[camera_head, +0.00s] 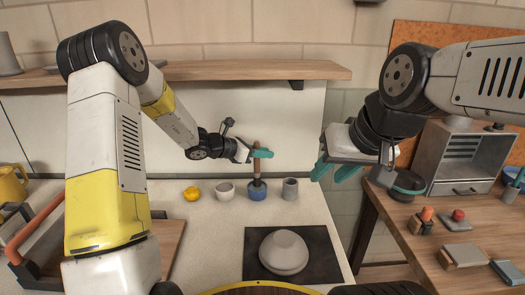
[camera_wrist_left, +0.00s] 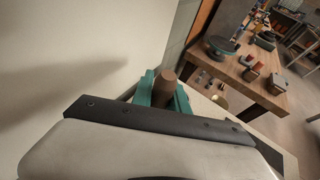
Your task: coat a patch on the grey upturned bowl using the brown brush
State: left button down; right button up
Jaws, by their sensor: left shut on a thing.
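The grey upturned bowl (camera_head: 284,252) sits on a dark mat (camera_head: 315,262) on the pale counter. The brown brush (camera_head: 257,171) stands upright with its lower end at a small blue pot (camera_head: 257,192); its tip is hidden. My left gripper (camera_head: 258,153) is shut on the brush's handle near the top. In the left wrist view the handle's brown end (camera_wrist_left: 167,84) shows between the teal fingers. My right gripper (camera_head: 335,172) is empty, its teal fingers apart, held in the air to the right of the pots.
A yellow item (camera_head: 191,194), a white bowl (camera_head: 225,191) and a grey cup (camera_head: 290,188) stand in a row with the pot. A wooden shelf (camera_head: 220,70) runs above. A wooden bench (camera_head: 400,225) with blocks and a grey box (camera_head: 465,155) stands right.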

pick_arm(q)
jog(key=shift+f, duration=0.65)
dwell(1.2)
notch_tip(320, 180, up, 7)
dwell(0.8)
jog(key=shift+r, duration=0.1)
dwell(0.4)
